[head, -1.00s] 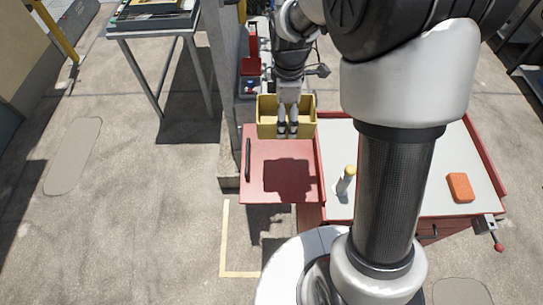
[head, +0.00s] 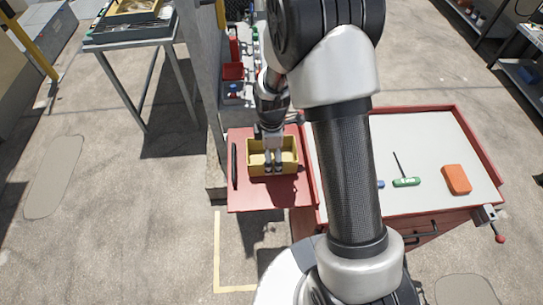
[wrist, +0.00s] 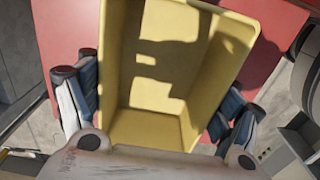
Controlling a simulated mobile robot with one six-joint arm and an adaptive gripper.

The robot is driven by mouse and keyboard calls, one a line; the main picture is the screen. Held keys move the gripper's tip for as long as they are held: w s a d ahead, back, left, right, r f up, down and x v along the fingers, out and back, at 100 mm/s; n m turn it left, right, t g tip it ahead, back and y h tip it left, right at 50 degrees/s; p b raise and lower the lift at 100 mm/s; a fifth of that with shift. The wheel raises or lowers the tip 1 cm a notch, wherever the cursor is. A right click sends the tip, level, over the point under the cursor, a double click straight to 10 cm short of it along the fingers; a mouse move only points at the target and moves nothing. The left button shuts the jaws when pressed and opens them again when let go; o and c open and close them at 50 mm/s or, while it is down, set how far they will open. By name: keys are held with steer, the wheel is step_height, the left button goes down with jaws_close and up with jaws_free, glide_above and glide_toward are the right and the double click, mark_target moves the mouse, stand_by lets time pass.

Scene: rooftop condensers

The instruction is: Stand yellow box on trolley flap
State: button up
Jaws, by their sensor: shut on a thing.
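The yellow box (head: 257,168) is an open-topped rectangular bin, upright over the red trolley flap (head: 240,195). Its shadow lies close against its base; I cannot tell whether it touches the flap. My gripper (head: 273,166) reaches down to the box from above, shut on it. In the wrist view the empty yellow box (wrist: 150,85) sits between the two fingers of my gripper (wrist: 152,108), with the red flap (wrist: 65,30) under it. The box's underside is hidden.
The grey trolley top (head: 430,145) right of the flap holds a green-handled screwdriver (head: 406,182) and an orange block (head: 457,180). A black handle (head: 234,165) runs along the flap's left edge. A grey post (head: 200,80) and red bin (head: 233,71) stand behind.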

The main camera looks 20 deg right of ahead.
steer(key=shift+f, duration=0.35)
steer(key=shift+r, duration=0.1)
steer(key=o, duration=0.7)
steer(key=shift+f, duration=0.2)
steer(key=shift+c, duration=0.2)
steer(key=o, duration=0.4)
steer(key=shift+r, duration=0.1)
